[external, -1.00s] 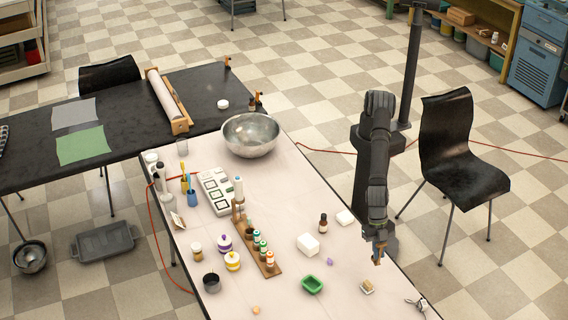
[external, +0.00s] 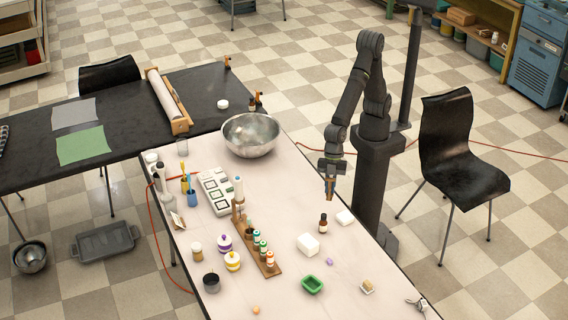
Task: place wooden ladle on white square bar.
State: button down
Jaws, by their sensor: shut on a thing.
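My gripper (external: 330,196) points down above the right part of the table, shut on a small brown, wooden-looking thing that I take to be the wooden ladle (external: 330,188). Its shape is too small to make out, and I see no other ladle on the table. A small flat white bar (external: 345,217) lies near the table's right edge, just below and right of my gripper in the picture. A larger white block (external: 308,245) lies farther left and nearer the camera. I cannot tell for sure which one is the white square bar. The held thing appears apart from both.
A dark dropper bottle (external: 323,223) stands between the two white pieces, close under my gripper. A green dish (external: 312,285), a purple piece (external: 329,262) and a tan bar on a small dish (external: 367,287) lie nearer the camera. A bottle rack (external: 258,250) stands left; a metal bowl (external: 250,135) is behind.

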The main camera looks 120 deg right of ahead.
jog(key=s+d+m, duration=0.1)
jog(key=s+d, duration=0.4)
jog(key=d, duration=0.4)
send_over(345, 217)
jog(key=shift+m, duration=0.3)
jog(key=shift+d+f, duration=0.15)
jog(key=shift+f, duration=5.7)
jog(key=shift+f, duration=0.1)
jog(key=c, duration=1.8)
grip_release()
jog(key=shift+f, duration=0.1)
jog(key=shift+c, duration=0.2)
jog(key=o, duration=0.4)
jog(key=v, duration=1.2)
jog(key=shift+s+r, duration=0.15)
jog(key=shift+r, duration=0.05)
jog(key=shift+a, duration=0.25)
